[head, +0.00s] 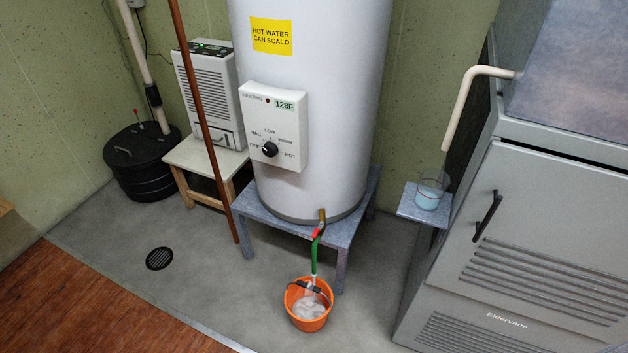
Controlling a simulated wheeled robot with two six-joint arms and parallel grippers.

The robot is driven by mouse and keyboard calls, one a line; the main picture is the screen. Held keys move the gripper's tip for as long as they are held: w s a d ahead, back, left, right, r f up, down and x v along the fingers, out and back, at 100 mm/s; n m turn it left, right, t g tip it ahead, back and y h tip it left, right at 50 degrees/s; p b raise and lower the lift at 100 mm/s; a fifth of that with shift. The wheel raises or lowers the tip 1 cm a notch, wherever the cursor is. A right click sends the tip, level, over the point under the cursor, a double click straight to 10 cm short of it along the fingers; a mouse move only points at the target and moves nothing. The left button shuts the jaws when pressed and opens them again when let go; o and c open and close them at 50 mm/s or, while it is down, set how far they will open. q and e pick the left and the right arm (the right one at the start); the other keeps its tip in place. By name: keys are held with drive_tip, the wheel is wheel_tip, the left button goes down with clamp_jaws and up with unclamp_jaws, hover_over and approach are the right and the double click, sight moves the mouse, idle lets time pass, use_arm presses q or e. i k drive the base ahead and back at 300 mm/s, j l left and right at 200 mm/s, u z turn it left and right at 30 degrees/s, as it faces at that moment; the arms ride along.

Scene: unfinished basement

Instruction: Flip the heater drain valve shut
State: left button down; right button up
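The heater drain valve (321,217) is a small brass fitting low on the front of the white water heater (312,60). Its red handle (318,233) points down, roughly in line with the outlet; its exact angle is too small to tell. A green hose (314,256) hangs from the valve toward an orange bucket (309,324) on the floor. The bucket holds pale, foamy-looking water, with a whitish stream at the hose end. A control box (287,180) on the tank reads 128F. Neither of my grippers is in view.
The heater stands on a grey stand (262,227). A brown pole (199,110) rises to its left, near a dehumidifier (208,92) on a small table. A grey furnace (541,215) and a shelf with a cup (428,196) stand right. The floor left of the bucket is clear.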

sight(315, 234)
drive_tip(key=i+j, duration=0.1)
drive_tip(key=j, duration=0.65)
drive_tip(key=j+u, duration=0.1)
drive_tip(key=j, duration=0.7)
drive_tip(key=i+j, duration=0.15)
drive_tip(key=j, duration=0.6)
